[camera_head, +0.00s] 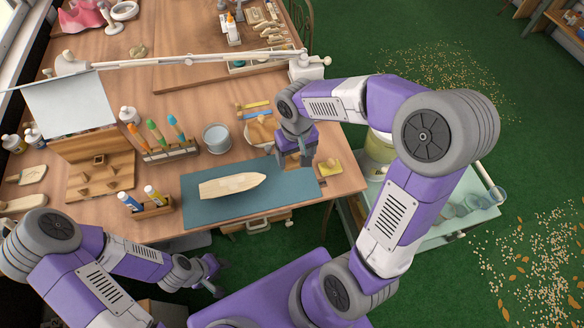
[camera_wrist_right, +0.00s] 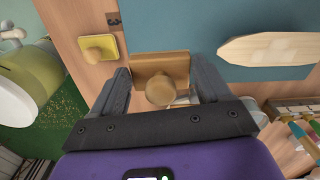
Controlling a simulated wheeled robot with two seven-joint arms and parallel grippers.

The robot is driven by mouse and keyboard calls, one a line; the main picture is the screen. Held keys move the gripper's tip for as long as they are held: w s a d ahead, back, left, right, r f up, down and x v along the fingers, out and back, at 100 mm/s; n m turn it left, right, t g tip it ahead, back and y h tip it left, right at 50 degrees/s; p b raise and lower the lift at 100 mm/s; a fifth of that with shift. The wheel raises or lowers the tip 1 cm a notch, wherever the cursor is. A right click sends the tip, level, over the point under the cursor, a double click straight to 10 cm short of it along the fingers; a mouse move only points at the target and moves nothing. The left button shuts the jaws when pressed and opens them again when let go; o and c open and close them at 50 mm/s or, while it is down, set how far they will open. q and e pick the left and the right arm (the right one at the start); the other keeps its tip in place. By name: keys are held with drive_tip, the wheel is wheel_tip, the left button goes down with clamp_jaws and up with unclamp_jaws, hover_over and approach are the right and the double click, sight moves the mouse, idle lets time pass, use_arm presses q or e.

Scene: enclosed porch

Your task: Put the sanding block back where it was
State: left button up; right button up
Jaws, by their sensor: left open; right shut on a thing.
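A tan block with a round wooden knob, the sanding block (camera_wrist_right: 150,64), is between the fingers of my right gripper (camera_wrist_right: 158,92), which is shut on its knob. In the head view my right gripper (camera_head: 304,160) is over the right end of the teal mat (camera_head: 220,210), and the block is mostly hidden there. I cannot tell whether the block touches the surface. A similar yellow block with a knob (camera_head: 330,168) lies on the table right of the mat; it also shows in the wrist view (camera_wrist_right: 98,48). My left gripper (camera_head: 218,276) is open and empty, off the table's front edge.
A pale boat-shaped wooden piece (camera_head: 232,185) lies on the mat. A marker holder (camera_head: 150,204), a rack of brushes (camera_head: 172,152), a grey pot (camera_head: 216,138) and a round dish (camera_head: 262,130) stand around it. A lower side cart (camera_head: 440,235) is to the right.

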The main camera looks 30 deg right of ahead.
drive_tip(key=f, duration=0.3)
drive_tip(key=shift+s+b, duration=0.2)
drive_tip(key=shift+b, duration=0.2)
wheel_tip(320, 180, down, 5)
drive_tip(key=shift+r+b, duration=0.1)
drive_tip(key=shift+b, duration=0.85)
drive_tip(key=shift+w, duration=0.1)
drive_tip(key=shift+r, duration=0.1)
drive_tip(key=shift+f, duration=0.25)
drive_tip(key=o, duration=1.1)
drive_tip(key=shift+c, duration=0.2)
drive_tip(key=shift+r, duration=0.1)
